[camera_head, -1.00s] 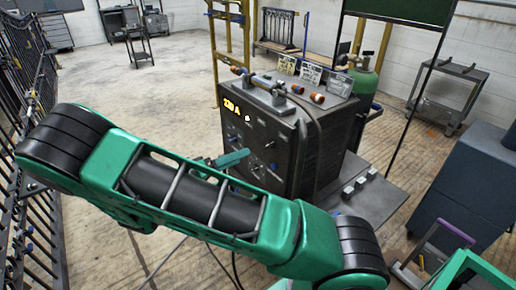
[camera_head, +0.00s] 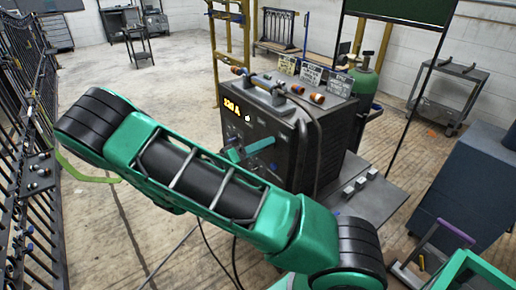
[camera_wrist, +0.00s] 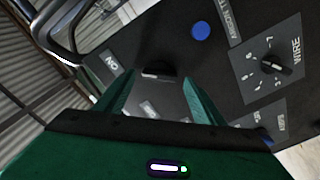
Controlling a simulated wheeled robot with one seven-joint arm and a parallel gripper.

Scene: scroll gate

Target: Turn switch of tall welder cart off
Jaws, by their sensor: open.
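The tall welder cart (camera_head: 290,150) is a dark box with a lit amber display, standing at the middle of the head view. Its front panel fills much of the wrist view (camera_wrist: 150,40). A dark switch (camera_wrist: 156,70) shows on that panel, beside an "ON" label (camera_wrist: 111,63). My gripper (camera_wrist: 157,84) is open, its two green fingers pointing at the panel with the switch between their tips. Whether they touch it cannot be told. In the head view my gripper (camera_head: 250,148) is close to the panel, partly hidden by my arm.
A blue button (camera_wrist: 201,31) and a black knob (camera_wrist: 277,65) marked "WIRE" are on the panel near the switch. A green gas cylinder (camera_head: 364,84) stands behind the cart. A blue-grey cabinet (camera_head: 465,190) is at the right. Black fencing (camera_head: 30,130) lines the left. Floor is open behind my arm.

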